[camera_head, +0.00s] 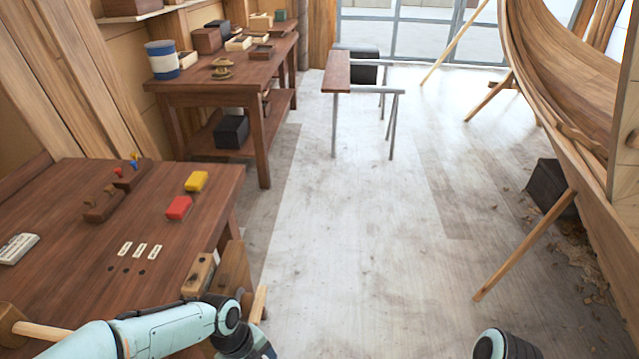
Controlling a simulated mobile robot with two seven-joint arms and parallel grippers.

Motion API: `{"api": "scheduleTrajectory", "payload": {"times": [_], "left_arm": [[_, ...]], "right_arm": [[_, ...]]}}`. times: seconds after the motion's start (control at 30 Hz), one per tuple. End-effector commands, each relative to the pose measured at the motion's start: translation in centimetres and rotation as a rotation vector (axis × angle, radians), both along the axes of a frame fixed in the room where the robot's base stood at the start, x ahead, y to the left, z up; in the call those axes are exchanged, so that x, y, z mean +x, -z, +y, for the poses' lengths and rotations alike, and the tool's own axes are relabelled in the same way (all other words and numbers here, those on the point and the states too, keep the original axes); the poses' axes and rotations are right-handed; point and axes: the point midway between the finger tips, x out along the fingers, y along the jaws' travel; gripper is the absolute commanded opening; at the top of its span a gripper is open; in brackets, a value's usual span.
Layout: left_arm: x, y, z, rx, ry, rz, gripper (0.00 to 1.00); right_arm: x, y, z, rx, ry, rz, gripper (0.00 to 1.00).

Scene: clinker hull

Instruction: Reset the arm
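My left arm (150,331) comes in from the lower left, pale green with dark joints. It reaches across the front edge of the near workbench (60,240), close to the wooden vise (200,275). Its dark wrist part runs off the bottom of the picture, and the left gripper's fingers are not visible. Of my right arm only a rounded, dark-capped link (495,345) shows at the bottom right. The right gripper is out of view.
A red block (179,207) and a yellow block (196,181) lie on the near bench, with small white labels (140,250). A wooden hull (570,80) stands on the right, with slanted props (525,245). The middle floor (370,220) is clear.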

Motion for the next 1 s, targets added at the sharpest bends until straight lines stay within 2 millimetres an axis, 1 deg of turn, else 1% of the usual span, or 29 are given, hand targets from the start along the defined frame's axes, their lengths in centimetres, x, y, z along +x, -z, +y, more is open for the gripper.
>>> {"api": "scheduleTrajectory", "payload": {"times": [0.03,0.07,0.1,0.17,0.2,0.27,0.3,0.37,0.4,0.47,0.5,0.6,0.7,0.73,0.83,1.0], "left_arm": [[-0.7,3.0,-0.4,-0.016,-0.149,0.061,0.73],[-1.0,4.6,-0.7,-0.024,-0.254,0.094,0.73],[-1.4,6.7,-1.0,-0.032,-0.394,0.137,0.73],[-2.3,9.7,-1.4,-0.039,-0.606,0.207,0.73],[-3.1,11.6,-1.6,-0.038,-0.749,0.254,0.73],[-4.3,14.3,-1.8,-0.033,-0.964,0.327,0.73],[-5.3,16.0,-1.9,-0.025,-1.110,0.373,0.73],[-6.9,18.4,-2.0,-0.006,-1.327,0.445,0.73],[-8.1,20.0,-2.0,0.011,-1.472,0.492,0.73],[-9.9,22.0,-1.9,0.040,-1.686,0.555,0.73],[-11.2,23.2,-1.9,0.061,-1.822,0.592,0.73],[-14.0,25.5,-1.6,0.114,-2.119,0.662,0.73],[-16.1,26.9,-1.3,0.154,-2.339,0.700,0.73],[-16.6,27.1,-1.2,0.164,-2.387,0.708,0.73],[-17.6,27.7,-1.0,0.181,-2.493,0.721,0.73],[-17.8,27.8,-0.9,0.184,-2.535,0.723,0.73]], "right_arm": [[-0.1,0.1,0.0,-0.001,0.000,0.002,0.43],[-0.1,0.1,0.0,-0.001,0.000,0.002,0.43],[-0.1,0.1,-0.1,-0.001,0.001,0.002,0.43],[-0.1,0.1,-0.1,0.000,0.002,0.003,0.43],[-0.1,0.1,-0.1,0.000,0.002,0.003,0.43],[-0.1,0.1,-0.1,0.000,0.002,0.003,0.43],[-0.1,0.1,-0.1,0.000,0.002,0.003,0.43],[-0.1,0.1,-0.1,0.000,0.002,0.003,0.43],[-0.1,0.1,-0.1,0.000,0.002,0.003,0.43],[-0.1,0.1,-0.1,-0.001,0.001,0.002,0.43],[-0.1,0.1,-0.1,-0.001,0.001,0.002,0.43],[-0.1,0.1,-0.1,-0.001,0.001,0.002,0.43],[-0.1,0.1,-0.1,0.000,0.001,0.003,0.43],[-0.1,0.1,-0.1,0.000,0.001,0.003,0.43],[-0.1,0.1,-0.1,-0.001,0.001,0.002,0.43],[-0.1,0.1,-0.1,-0.001,0.001,0.002,0.43]]}}
